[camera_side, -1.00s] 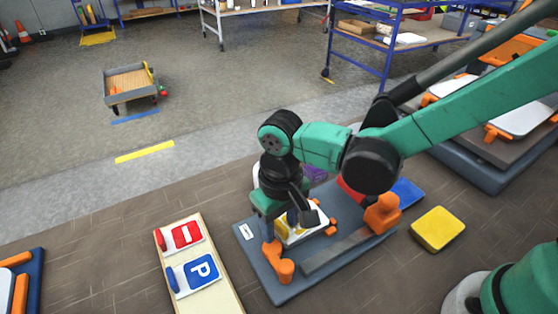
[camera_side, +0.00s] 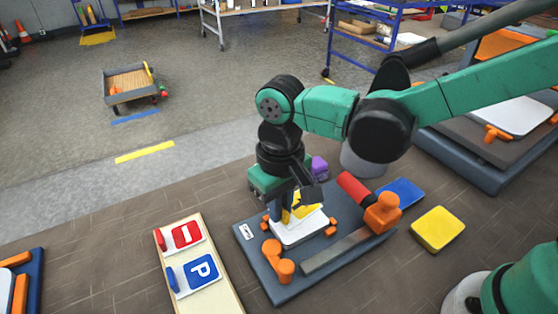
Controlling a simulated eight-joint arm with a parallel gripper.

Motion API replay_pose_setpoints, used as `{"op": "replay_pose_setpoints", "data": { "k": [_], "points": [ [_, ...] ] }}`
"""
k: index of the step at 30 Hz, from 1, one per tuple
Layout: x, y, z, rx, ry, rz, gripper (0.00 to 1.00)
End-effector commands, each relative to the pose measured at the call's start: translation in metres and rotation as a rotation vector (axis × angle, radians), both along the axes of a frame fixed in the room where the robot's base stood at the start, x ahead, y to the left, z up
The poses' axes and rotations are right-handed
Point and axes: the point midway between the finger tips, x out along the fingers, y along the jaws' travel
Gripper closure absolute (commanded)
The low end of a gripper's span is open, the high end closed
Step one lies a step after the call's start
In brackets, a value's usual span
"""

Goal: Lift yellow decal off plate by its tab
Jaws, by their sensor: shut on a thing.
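The white plate (camera_side: 297,234) lies on the dark grey base board (camera_side: 268,282), between orange clamps (camera_side: 272,249). My gripper (camera_side: 292,209) points down just above the plate. It is shut on the yellow decal (camera_side: 303,211), which shows between and beside the fingers. The decal's tab is hidden by the fingers. I cannot tell whether the decal's lower edge still touches the plate.
A wooden board with red and blue signs (camera_side: 202,275) is left.

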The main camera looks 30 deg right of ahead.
Motion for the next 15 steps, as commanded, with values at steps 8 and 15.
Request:
{"op": "replay_pose_setpoints", "data": {
  "k": [8,15],
  "points": [
    [-0.001,-0.001,0.076,0.000,0.001,0.000,1.00],
    [0.000,0.000,0.128,0.000,0.002,0.001,1.00]
  ]
}}
